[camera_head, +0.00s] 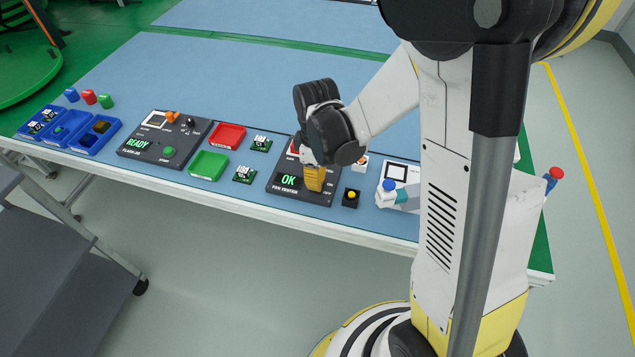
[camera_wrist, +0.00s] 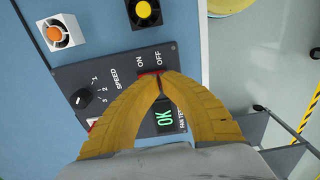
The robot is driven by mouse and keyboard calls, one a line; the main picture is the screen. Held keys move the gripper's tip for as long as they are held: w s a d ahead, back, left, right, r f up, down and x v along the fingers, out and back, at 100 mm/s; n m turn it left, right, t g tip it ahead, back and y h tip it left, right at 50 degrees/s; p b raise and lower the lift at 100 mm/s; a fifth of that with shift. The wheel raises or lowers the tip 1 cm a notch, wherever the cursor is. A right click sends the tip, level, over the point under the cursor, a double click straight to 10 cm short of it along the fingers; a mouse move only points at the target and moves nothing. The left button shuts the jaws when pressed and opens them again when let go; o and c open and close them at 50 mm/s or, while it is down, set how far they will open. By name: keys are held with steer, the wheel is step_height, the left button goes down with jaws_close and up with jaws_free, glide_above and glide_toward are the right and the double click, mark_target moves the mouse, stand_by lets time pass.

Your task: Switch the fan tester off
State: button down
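The fan tester (camera_head: 284,194) is a dark panel near the table's front edge, with a green OK display (camera_wrist: 165,118). In the wrist view its panel (camera_wrist: 128,69) shows ON and OFF labels and a black speed knob (camera_wrist: 79,98) beside the marks 1, 2, 3. A red switch (camera_wrist: 147,75) lies beside these labels, partly hidden by my fingertips. My gripper (camera_head: 314,188) points down over the tester, its yellow fingertips (camera_wrist: 160,76) together over or at the switch, with nothing seen between them. I cannot tell whether they touch it, and the switch's position is unclear.
A black fan with a yellow hub (camera_head: 351,197) and a white fan with an orange hub (camera_wrist: 58,35) stand beside the tester. A white device (camera_head: 397,172) stands to the right. A green tray (camera_head: 209,165), red tray (camera_head: 227,135) and READY panel (camera_head: 139,152) are left.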

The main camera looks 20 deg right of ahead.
steer(key=shift+f, duration=0.35)
steer(key=shift+r, duration=0.1)
steer(key=shift+r+p, duration=2.35)
steer(key=shift+r, duration=1.05)
steer(key=shift+r, duration=0.1)
steer(key=s+r+m+t, duration=0.3)
steer(key=s+r+m, duration=0.2)
steer(key=r, duration=0.3)
steer(key=s+d+r+m+t, duration=0.1)
steer(key=s+r+m+t, duration=0.3)
steer(key=r, duration=0.5)
steer(key=shift+s+m, duration=0.9)
steer(key=shift+s, duration=0.15)
steer(key=shift+d, duration=0.1)
